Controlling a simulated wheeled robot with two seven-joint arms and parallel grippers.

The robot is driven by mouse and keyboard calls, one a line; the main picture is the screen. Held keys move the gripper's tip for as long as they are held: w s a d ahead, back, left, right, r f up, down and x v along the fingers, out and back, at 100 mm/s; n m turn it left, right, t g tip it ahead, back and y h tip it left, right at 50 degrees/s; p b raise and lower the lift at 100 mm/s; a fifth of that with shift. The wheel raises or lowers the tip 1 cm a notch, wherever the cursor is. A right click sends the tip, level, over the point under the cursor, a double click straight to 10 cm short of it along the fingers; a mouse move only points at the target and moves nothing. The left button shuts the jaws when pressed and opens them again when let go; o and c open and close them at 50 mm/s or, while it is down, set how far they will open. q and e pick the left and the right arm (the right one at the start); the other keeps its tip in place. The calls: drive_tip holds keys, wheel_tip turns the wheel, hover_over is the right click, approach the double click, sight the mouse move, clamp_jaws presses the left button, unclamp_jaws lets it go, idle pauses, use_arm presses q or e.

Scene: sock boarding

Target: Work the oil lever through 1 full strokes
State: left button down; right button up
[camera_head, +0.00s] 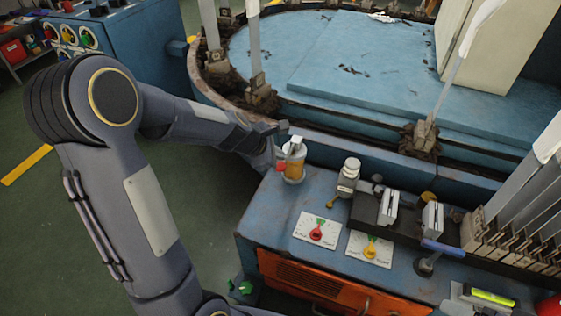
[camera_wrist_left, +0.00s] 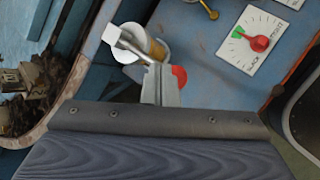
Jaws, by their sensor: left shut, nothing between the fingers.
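My left gripper (camera_head: 279,147) reaches in from the left, close to the oiler. In the left wrist view my gripper's fingers (camera_wrist_left: 160,72) are together and empty. The red knob (camera_wrist_left: 180,77) shows just right of the fingertips, partly hidden; I cannot tell whether they touch. The oiler's cup (camera_wrist_left: 157,48) is just beyond. My right gripper is not visible.
A red-pointer dial plate (camera_head: 317,227) and a yellow-pointer dial plate (camera_head: 369,249) lie right of the oiler. A small metal jar (camera_head: 349,174) stands nearby. The big round machine (camera_head: 340,60) with upright boards rises behind. Open green floor (camera_head: 95,200) is on the left.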

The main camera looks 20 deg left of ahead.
use_arm(q)
drive_tip(key=r+p, duration=0.5)
drive_tip(key=shift+w, duration=0.3)
idle(0.9)
